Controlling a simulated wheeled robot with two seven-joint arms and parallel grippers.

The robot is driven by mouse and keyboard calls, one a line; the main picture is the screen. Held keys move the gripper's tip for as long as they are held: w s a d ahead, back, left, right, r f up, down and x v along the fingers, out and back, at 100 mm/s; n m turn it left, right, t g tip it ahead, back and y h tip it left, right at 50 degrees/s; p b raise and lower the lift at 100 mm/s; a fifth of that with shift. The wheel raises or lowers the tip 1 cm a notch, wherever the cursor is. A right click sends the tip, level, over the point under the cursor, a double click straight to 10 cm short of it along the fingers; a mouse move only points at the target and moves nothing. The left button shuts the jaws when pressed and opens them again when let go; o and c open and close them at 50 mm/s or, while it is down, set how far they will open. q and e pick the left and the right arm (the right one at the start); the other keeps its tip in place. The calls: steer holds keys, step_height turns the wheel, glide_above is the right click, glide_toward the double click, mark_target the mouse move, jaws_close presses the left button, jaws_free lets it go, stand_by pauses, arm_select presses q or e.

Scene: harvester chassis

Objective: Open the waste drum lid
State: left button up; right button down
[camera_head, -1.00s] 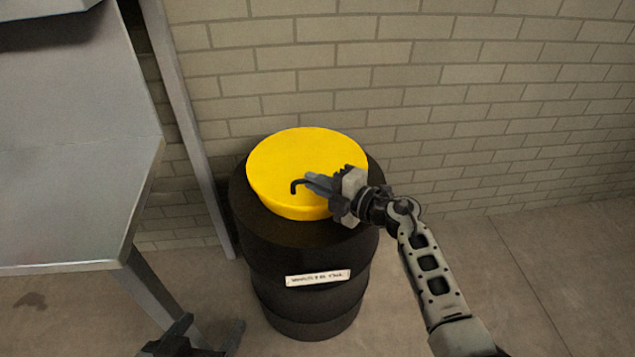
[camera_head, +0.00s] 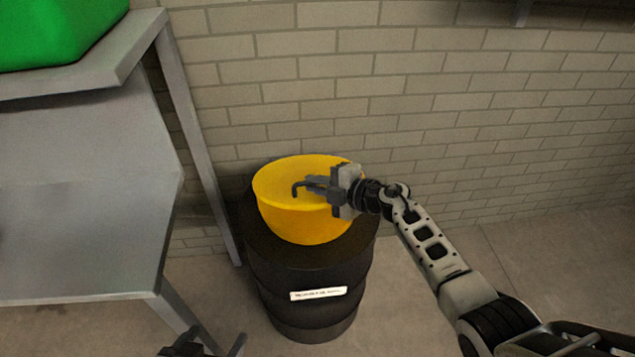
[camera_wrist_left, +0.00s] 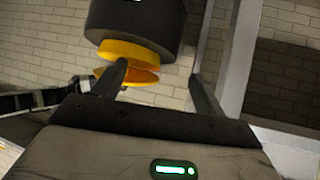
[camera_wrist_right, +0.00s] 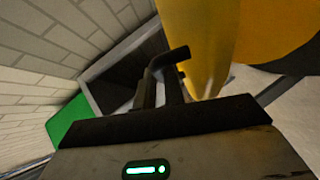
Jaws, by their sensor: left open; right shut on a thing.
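The black waste drum (camera_head: 312,275) stands on the floor by the wall with a white label. Its yellow lid (camera_head: 290,225) is above the drum. In the left wrist view, upside down, a yellow band (camera_wrist_left: 130,52) sits on the drum (camera_wrist_left: 140,18) and the yellow lid (camera_wrist_left: 135,76) shows apart from it by a narrow gap. My right gripper (camera_head: 318,187) is over the lid, shut on a dark hooked handle (camera_head: 297,188); the handle also shows in the right wrist view (camera_wrist_right: 170,60). My left gripper (camera_wrist_left: 157,78) is open and empty, low in front of the drum.
A grey metal table (camera_head: 80,235) stands left of the drum, with a green object (camera_head: 50,30) on a higher level behind. A brick wall (camera_head: 450,110) is close behind the drum. The floor to the right (camera_head: 560,265) is clear.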

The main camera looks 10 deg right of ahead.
arm_select(q)
steer(key=shift+s+a+r+p, duration=0.1)
steer(key=shift+a+r+p, duration=0.1)
steer(key=shift+r+p, duration=0.6)
steer(key=shift+s+a+r+p, duration=0.15)
steer(key=shift+r+p, duration=0.2)
steer(key=shift+p, duration=0.8)
arm_select(e)
steer(key=w+r, duration=0.5)
steer(key=r, duration=0.1)
steer(key=shift+r+m+g, duration=0.25)
steer(key=shift+m+g, duration=0.05)
steer(key=shift+g, duration=0.1)
arm_select(q)
steer(key=shift+a+f, duration=0.1)
steer(key=shift+f, duration=0.05)
arm_select(e)
steer(key=shift+d, duration=0.1)
